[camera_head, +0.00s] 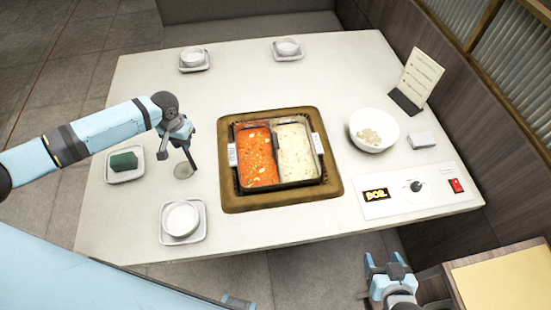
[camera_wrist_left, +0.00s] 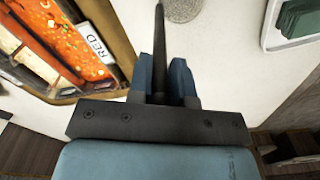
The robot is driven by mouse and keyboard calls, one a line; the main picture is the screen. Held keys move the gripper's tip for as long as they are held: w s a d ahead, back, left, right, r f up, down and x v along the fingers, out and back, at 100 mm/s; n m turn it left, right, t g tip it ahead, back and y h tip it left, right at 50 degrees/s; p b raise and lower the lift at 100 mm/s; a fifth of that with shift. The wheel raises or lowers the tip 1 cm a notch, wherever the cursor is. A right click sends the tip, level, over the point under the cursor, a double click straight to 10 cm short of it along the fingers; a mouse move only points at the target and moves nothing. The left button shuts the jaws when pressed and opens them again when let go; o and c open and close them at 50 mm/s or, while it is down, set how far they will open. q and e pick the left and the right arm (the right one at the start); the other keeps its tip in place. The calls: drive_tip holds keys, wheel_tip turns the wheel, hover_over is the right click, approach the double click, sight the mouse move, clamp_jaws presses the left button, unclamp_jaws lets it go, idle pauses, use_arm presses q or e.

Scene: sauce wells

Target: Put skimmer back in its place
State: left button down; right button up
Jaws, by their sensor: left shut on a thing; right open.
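The skimmer's thin dark handle (camera_head: 192,159) hangs down from my left gripper (camera_head: 180,138), over the table left of the pot. In the left wrist view the handle (camera_wrist_left: 159,45) is clamped between the blue fingers of the left gripper (camera_wrist_left: 160,78). My right gripper (camera_head: 386,261) is open and empty below the table's front edge.
A two-part pot with red soup (camera_head: 258,158) and white soup (camera_head: 296,153) sits mid-table. A plate (camera_head: 127,176) with a green block is left, a bowl (camera_head: 181,220) in front. A white bowl (camera_head: 374,144), menu stand (camera_head: 418,77) and control panel (camera_head: 417,196) are right.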

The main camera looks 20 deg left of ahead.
use_arm(q)
drive_tip(key=shift+f+p, duration=0.3)
drive_tip(key=shift+f, duration=0.05)
idle(0.5)
drive_tip(key=shift+c, duration=0.8)
unclamp_jaws()
drive_tip(key=shift+r+p, duration=0.95)
drive_tip(key=shift+p, duration=0.3)
drive_tip(key=shift+r+p, duration=0.3)
drive_tip(key=shift+r, duration=4.25)
